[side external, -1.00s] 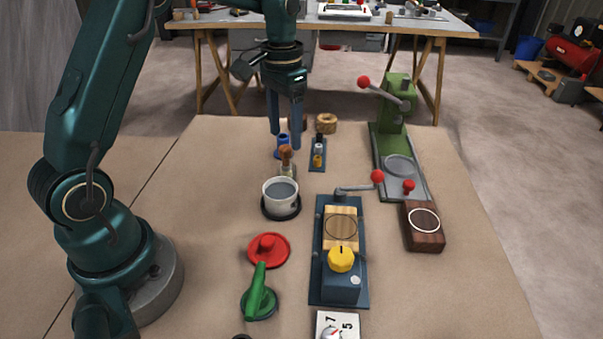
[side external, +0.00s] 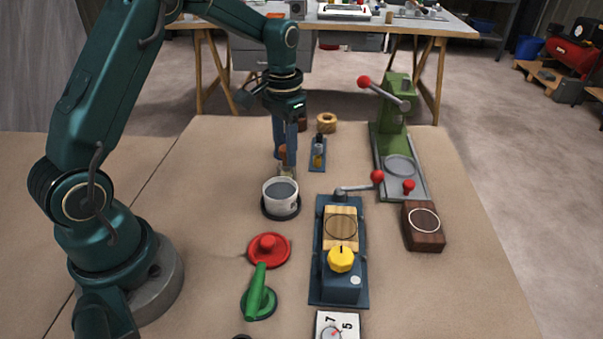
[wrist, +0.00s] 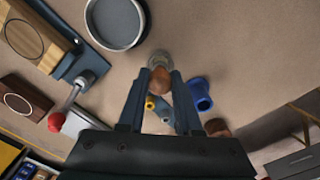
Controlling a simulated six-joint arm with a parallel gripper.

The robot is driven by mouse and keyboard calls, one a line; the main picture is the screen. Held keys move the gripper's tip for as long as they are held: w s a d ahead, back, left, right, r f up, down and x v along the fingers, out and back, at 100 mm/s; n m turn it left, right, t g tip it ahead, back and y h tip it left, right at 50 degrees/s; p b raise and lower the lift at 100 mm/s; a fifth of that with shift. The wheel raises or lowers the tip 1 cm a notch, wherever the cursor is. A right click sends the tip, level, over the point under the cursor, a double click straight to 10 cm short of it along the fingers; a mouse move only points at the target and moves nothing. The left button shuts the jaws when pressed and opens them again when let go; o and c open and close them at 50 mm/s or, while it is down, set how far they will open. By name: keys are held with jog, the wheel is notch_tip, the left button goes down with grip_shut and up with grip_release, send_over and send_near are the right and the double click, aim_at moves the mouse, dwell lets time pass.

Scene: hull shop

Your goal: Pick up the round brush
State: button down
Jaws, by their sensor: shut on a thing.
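The round brush (side external: 287,171) stands upright on the brown-covered bench, just behind the white pot (side external: 281,197). My gripper (side external: 285,164) points straight down with its fingers around the brush handle, shut on it. In the wrist view the brown rounded handle (wrist: 157,81) sits between the fingertips of my gripper (wrist: 159,77), with a pale part beyond it. The fingers hide much of the brush in the side view, and I cannot tell whether its lower end touches the bench.
The white pot with grey contents is close in front. A blue cup (wrist: 201,94) stands beside the fingers. A small blue stand (side external: 318,155) and a wooden ring (side external: 327,123) are right and behind. A green lever press (side external: 396,130) and a blue fixture (side external: 327,285) stand to the right.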

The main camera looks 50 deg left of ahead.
jog(key=shift+r, duration=0.15)
notch_tip(320, 180, up, 4)
jog(key=shift+a+r, duration=0.1)
jog(key=s+a+r, duration=0.6)
jog(key=s+a, duration=0.1)
jog(key=a, duration=0.2)
jog(key=shift+s+r, duration=0.2)
jog(key=shift+r, duration=0.05)
dwell(1.1)
send_over(280, 193)
jog(key=shift+f, duration=3.45)
jog(key=shift+f, duration=0.6)
